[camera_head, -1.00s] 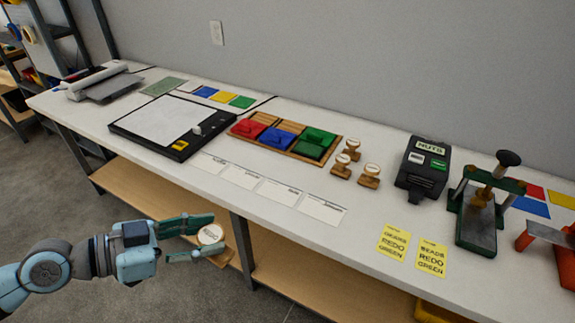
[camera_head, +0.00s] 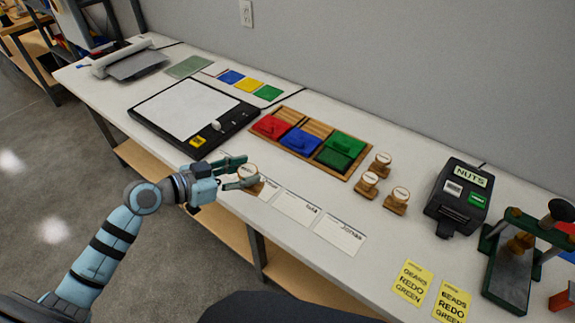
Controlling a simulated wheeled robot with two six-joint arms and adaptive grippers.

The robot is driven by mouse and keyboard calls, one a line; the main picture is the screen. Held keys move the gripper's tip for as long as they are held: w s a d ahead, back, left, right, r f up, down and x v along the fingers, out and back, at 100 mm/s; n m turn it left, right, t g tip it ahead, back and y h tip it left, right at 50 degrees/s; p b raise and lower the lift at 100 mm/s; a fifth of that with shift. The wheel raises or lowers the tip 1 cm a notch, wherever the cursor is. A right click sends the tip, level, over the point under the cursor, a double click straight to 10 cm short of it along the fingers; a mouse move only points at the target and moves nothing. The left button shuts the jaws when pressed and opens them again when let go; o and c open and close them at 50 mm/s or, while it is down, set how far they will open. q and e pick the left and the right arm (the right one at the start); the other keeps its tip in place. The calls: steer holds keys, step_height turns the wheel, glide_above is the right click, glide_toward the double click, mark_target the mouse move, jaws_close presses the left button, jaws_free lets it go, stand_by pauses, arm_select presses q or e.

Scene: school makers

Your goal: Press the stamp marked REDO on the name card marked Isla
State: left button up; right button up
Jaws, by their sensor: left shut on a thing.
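My left gripper (camera_head: 242,173) is shut on a wooden stamp (camera_head: 248,171) with a round white label on top; its lettering is too small to read surely. The stamp is over the front part of the table, at the left end of the visible name cards; I cannot tell whether it touches anything below. The name card marked Isla (camera_head: 296,208) lies flat just right of the held stamp. The card marked Jonas (camera_head: 330,234) lies right of it. Another card (camera_head: 269,191) is partly hidden by the stamp. My right gripper is not in view.
Several other stamps (camera_head: 396,200) stand behind the cards.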

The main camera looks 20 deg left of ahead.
arm_select(q)
steer(key=w+d+f, duration=0.1)
steer(key=d+f, duration=0.2)
steer(key=w+d+f+b, duration=0.1)
steer(key=w+d+f, duration=0.1)
steer(key=d+f, duration=0.1)
steer(key=w+d+f+b, duration=0.1)
steer(key=d+f, duration=0.2)
steer(key=shift+w+d+f, duration=0.15)
steer(key=shift+w+f, duration=0.1)
steer(key=shift+w, duration=0.1)
steer(key=shift+f, duration=0.25)
steer(key=shift+w+b, duration=0.1)
steer(key=shift+b, duration=0.2)
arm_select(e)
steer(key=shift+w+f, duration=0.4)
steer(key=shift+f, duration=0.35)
arm_select(q)
steer(key=shift+r, duration=0.1)
steer(key=shift+f+b, duration=0.75)
steer(key=shift+f, duration=0.1)
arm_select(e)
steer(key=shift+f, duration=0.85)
